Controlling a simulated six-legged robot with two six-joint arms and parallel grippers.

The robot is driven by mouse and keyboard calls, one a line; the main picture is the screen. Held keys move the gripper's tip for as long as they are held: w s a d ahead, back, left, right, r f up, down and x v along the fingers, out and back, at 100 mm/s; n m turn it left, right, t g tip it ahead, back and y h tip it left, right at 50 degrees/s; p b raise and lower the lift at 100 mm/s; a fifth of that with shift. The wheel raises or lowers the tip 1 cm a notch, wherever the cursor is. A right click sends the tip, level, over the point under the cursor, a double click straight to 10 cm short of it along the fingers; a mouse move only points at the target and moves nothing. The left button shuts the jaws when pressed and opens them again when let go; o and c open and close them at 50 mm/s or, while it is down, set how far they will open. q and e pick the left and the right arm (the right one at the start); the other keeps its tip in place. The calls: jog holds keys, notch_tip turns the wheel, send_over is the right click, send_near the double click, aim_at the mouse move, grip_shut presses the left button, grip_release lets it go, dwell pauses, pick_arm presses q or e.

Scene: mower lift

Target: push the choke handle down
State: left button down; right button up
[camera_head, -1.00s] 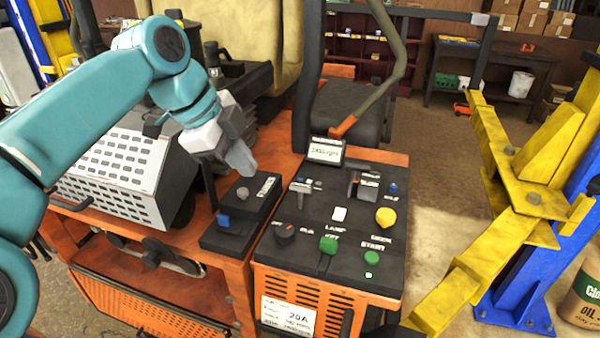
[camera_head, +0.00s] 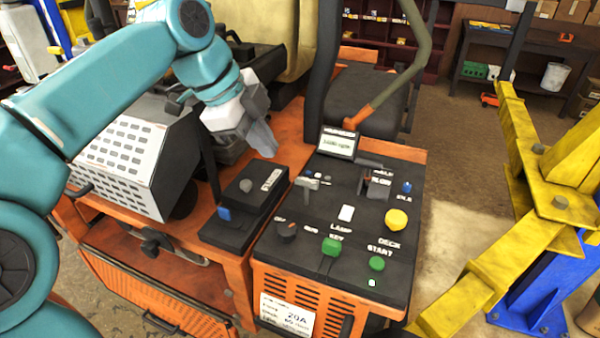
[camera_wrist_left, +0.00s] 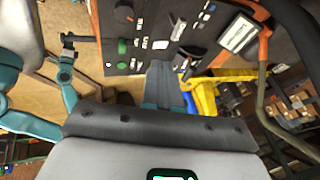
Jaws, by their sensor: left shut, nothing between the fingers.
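The control panel (camera_head: 330,225) holds a grey T-shaped lever (camera_head: 309,183) on its left side and a dark slotted lever (camera_head: 375,186) farther right. I cannot read which label marks the choke handle. My left gripper (camera_head: 265,145) is shut and empty, in the air beyond the small black box and left of the display, apart from both levers. In the left wrist view its closed fingers (camera_wrist_left: 163,85) point at the panel edge. In that view a teal arm, seemingly my right one, ends in a dark gripper (camera_wrist_left: 82,39) whose jaws are unclear.
A small black box (camera_head: 235,215) with a blue switch stands left of the panel. A display (camera_head: 338,145) and a bent olive bar (camera_head: 410,65) rise behind it. A yellow lift arm (camera_head: 490,275) stands at right.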

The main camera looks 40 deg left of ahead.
pick_arm(q)
send_near(307, 189)
jog(key=s+d+f, duration=0.1)
jog(key=s+d, duration=0.1)
jog(key=w+f, duration=0.1)
jog(key=w, duration=0.1)
jog(key=w+f+p, duration=0.1)
jog(key=w+f, duration=0.1)
jog(key=shift+a+f, duration=0.1)
jog(key=shift+a, duration=0.1)
jog(key=shift+s, duration=0.1)
notch_tip(307, 189, down, 3)
jog(key=b, duration=0.3)
jog(key=shift+d, duration=0.1)
jog(key=shift+p, duration=0.3)
